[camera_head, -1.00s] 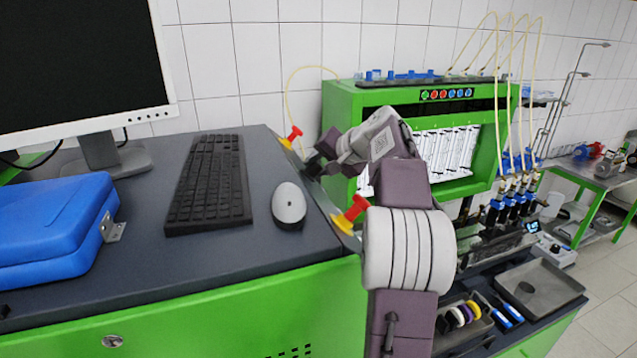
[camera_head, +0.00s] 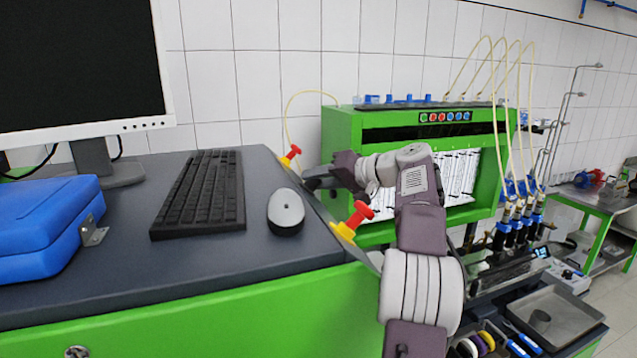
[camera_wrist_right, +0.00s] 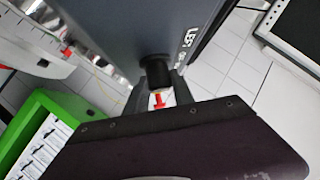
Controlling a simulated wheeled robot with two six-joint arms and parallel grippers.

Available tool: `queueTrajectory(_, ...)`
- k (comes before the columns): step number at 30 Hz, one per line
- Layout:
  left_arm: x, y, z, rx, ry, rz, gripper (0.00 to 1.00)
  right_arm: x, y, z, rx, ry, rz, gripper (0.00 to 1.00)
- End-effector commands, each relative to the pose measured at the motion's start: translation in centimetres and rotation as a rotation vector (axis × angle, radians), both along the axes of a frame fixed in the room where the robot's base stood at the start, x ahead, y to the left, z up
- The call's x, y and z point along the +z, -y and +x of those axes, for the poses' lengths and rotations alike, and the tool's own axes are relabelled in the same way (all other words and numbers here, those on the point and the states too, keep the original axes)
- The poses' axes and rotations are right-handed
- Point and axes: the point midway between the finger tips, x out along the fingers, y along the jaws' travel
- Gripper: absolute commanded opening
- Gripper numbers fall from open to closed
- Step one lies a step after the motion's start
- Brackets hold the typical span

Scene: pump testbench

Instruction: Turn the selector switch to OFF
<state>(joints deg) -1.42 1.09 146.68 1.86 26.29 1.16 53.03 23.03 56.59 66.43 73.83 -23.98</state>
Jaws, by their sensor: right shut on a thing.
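A black round knob (camera_wrist_right: 155,72), which I take to be the selector switch, stands out from a dark grey panel (camera_wrist_right: 120,25) with white lettering in the right wrist view. My right gripper (camera_wrist_right: 157,88) is shut on it, with one dark finger at each side. A small red piece on white shows between the fingers, below the knob. In the head view my right gripper (camera_head: 312,180) is at the bench's right edge, between two red-and-yellow handles; the knob is hidden there. The knob's setting cannot be read. My left gripper is out of view.
The grey bench top (camera_head: 230,270) carries a keyboard (camera_head: 203,190), a mouse (camera_head: 286,211), a blue case (camera_head: 40,230) and a monitor (camera_head: 80,70). Red-and-yellow handles (camera_head: 352,222) stick up at its right edge. A green test bench (camera_head: 340,140) with hoses stands behind my arm.

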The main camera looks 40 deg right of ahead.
Motion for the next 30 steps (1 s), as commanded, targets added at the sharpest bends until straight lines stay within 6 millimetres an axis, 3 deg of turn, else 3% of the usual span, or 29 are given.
queueTrajectory(8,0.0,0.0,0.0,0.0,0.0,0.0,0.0,-0.4,-0.1,0.0,0.005,-0.009,0.004,0.0)
queueTrajectory(9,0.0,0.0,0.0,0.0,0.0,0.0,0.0,-0.4,-0.1,0.0,0.005,-0.009,0.004,0.35)
queueTrajectory(11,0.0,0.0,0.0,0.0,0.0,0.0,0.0,-0.3,-0.1,0.0,0.004,-0.008,0.004,0.51)
queueTrajectory(22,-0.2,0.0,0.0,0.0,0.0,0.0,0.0,0.1,0.2,-0.6,0.0,-0.001,0.0,0.51)
queueTrajectory(30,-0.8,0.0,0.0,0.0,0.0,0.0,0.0,1.9,1.7,-5.8,-0.002,-0.004,0.0,0.51)
